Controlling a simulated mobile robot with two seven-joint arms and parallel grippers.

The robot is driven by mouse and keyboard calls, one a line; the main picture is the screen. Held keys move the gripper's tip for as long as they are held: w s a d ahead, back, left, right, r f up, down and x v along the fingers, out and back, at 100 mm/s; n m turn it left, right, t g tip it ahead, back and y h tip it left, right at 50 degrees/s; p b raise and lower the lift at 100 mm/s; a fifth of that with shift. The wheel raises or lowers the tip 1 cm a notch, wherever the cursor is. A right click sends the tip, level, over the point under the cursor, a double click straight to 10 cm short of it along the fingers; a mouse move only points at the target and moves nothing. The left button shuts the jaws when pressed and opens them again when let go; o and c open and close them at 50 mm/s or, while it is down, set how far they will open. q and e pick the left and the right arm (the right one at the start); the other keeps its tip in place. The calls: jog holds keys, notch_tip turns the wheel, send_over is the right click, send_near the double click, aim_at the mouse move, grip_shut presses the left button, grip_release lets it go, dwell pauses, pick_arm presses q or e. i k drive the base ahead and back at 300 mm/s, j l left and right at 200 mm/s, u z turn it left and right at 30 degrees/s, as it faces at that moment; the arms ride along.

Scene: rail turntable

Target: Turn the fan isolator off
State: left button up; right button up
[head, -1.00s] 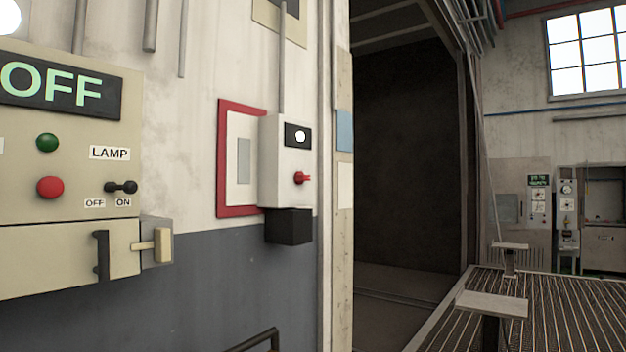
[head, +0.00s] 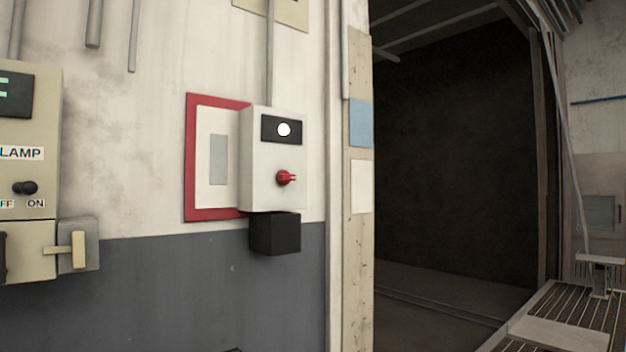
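A light grey switch box (head: 277,160) is mounted on the wall near the middle of the head view. It has a red rotary knob (head: 286,178) and a black plate with a white round disc (head: 284,130) above it. No readable label shows on this box, so I cannot tell if it is the fan isolator. A beige panel (head: 40,120) at the left edge carries a LAMP switch (head: 25,188) with an ON label and a cut-off OFF label. Neither of my grippers is in view.
A red-framed board (head: 190,160) is behind the grey box, and a black box (head: 275,233) is below it. A grey side box with a cream handle (head: 78,250) juts out at lower left. A dark open doorway (head: 455,160) lies to the right, with slatted decking (head: 585,310) at lower right.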

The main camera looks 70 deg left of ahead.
aim_at(283, 177)
jog(key=i+l+u, duration=0.1)
jog(key=i, duration=1.1)
jog(key=i+u, duration=0.45)
jog(key=u, duration=0.25)
jog(key=i+u, duration=0.45)
jog(key=u, duration=0.25)
jog(key=i+j+u, duration=0.1)
jog(key=u, duration=0.3)
jog(key=i+u, duration=0.2)
jog(key=u, duration=0.2)
jog(key=l, duration=0.05)
